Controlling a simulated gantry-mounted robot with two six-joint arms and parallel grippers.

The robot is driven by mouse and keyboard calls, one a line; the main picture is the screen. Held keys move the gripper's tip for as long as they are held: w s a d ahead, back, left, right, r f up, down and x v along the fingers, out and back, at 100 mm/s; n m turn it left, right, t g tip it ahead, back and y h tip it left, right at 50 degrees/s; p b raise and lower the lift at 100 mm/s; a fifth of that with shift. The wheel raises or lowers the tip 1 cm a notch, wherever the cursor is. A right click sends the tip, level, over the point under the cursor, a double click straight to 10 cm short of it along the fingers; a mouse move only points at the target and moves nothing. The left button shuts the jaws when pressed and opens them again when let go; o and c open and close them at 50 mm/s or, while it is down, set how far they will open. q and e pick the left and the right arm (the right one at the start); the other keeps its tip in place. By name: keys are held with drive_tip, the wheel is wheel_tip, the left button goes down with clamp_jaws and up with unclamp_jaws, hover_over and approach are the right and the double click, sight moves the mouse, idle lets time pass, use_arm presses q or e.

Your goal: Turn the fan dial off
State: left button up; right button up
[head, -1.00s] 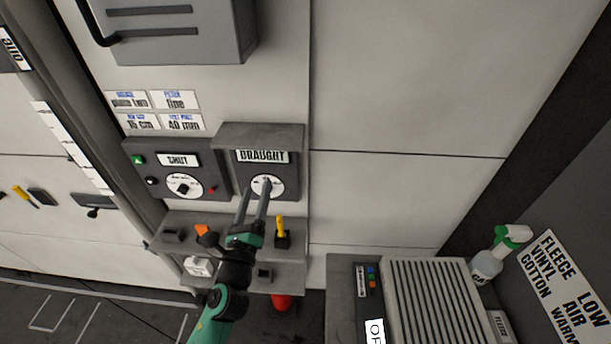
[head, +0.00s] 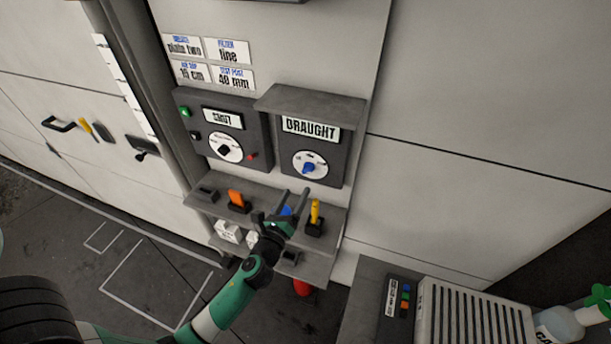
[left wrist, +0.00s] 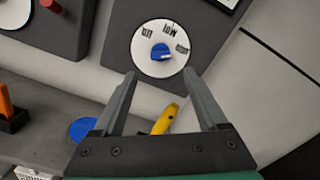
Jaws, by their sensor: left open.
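The fan dial is a blue knob (head: 309,168) on a white round face, on the grey box labelled DRAUGHT (head: 311,128). In the left wrist view the blue knob (left wrist: 160,52) sits just beyond my fingertips, with "low" readable above it on the face. The other marks and the exact pointing of the knob are hard to read. My left gripper (head: 294,191) is open and empty, below the dial and apart from it; its two fingers also show in the left wrist view (left wrist: 164,88). My right gripper is not in view.
Left of the dial is another grey box (head: 223,118) with its own dial and small buttons. A grey shelf (head: 270,222) below carries an orange-handled tool (head: 238,199), a yellow-handled tool (head: 315,211) and a blue round thing (left wrist: 83,130). A ribbed grey unit (head: 475,310) stands lower right.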

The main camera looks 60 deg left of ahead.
sight(307, 173)
use_arm(q)
drive_tip(key=b+x, duration=0.1)
drive_tip(key=x, duration=0.7)
drive_tip(key=shift+w+a, duration=0.25)
drive_tip(key=shift+c, duration=0.3)
clamp_jaws()
